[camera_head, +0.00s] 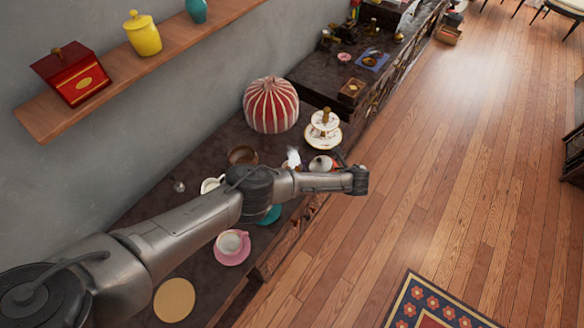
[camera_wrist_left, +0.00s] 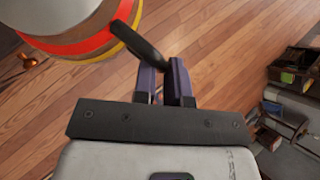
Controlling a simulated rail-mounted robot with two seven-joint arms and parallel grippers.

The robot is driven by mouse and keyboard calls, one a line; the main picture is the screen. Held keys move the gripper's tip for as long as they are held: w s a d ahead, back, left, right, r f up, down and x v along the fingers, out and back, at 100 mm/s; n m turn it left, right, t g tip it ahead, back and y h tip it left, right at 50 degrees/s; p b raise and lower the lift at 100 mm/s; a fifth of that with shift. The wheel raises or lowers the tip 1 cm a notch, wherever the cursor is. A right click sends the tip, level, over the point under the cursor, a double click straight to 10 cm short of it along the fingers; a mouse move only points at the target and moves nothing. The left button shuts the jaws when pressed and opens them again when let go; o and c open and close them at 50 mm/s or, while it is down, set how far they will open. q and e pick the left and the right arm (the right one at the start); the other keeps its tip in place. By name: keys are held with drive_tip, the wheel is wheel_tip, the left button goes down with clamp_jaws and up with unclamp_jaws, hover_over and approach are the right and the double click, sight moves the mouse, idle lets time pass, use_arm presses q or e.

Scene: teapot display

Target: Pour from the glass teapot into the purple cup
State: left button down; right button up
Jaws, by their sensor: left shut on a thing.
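My left gripper (camera_wrist_left: 163,85) is shut on the black handle (camera_wrist_left: 137,45) of a rounded pot (camera_wrist_left: 75,30) in the left wrist view. The pot has a pale body with wood-coloured, red-orange and yellow bands; only part shows, so I cannot tell whether it is glass. In the head view, a pale-topped pot (camera_head: 320,163) shows behind my left forearm, which largely hides the gripper. A pink cup (camera_head: 231,243) stands upright on a pink saucer at the counter's near part. I cannot make out a clearly purple cup. My right gripper is out of view.
A striped red-and-white dome (camera_head: 271,105), a tiered stand (camera_head: 323,129), a brown bowl (camera_head: 242,155) and a white cup (camera_head: 210,185) stand on the dark counter. A teal item (camera_head: 268,214) is partly hidden by my arm. Open wooden floor (camera_head: 450,170) lies right.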

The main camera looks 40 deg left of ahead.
use_arm(q)
drive_tip(key=shift+a+r, duration=0.1)
drive_tip(key=shift+r, duration=0.1)
idle(0.5)
drive_tip(key=shift+a+r+p, duration=0.1)
drive_tip(key=shift+r+p, duration=0.05)
drive_tip(key=shift+p, duration=0.25)
drive_tip(key=shift+a+r, duration=0.1)
drive_tip(key=shift+r, duration=0.05)
drive_tip(key=shift+a+r+p, duration=0.1)
drive_tip(key=shift+p, duration=0.25)
idle(0.6)
drive_tip(key=shift+s+a+r+h, duration=0.1)
drive_tip(key=shift+r+h, duration=0.05)
drive_tip(key=shift+h, duration=0.15)
idle(0.4)
drive_tip(key=shift+a+r+p, duration=0.1)
drive_tip(key=shift+p, duration=0.35)
drive_tip(key=w+d+f+y+b, duration=0.1)
drive_tip(key=d+f+y+b, duration=0.2)
drive_tip(key=f+b, duration=0.4)
drive_tip(key=b, duration=0.4)
drive_tip(key=shift+w+d+m+b, duration=0.25)
drive_tip(key=shift+d+m+b, duration=0.1)
drive_tip(key=shift+d+m, duration=0.05)
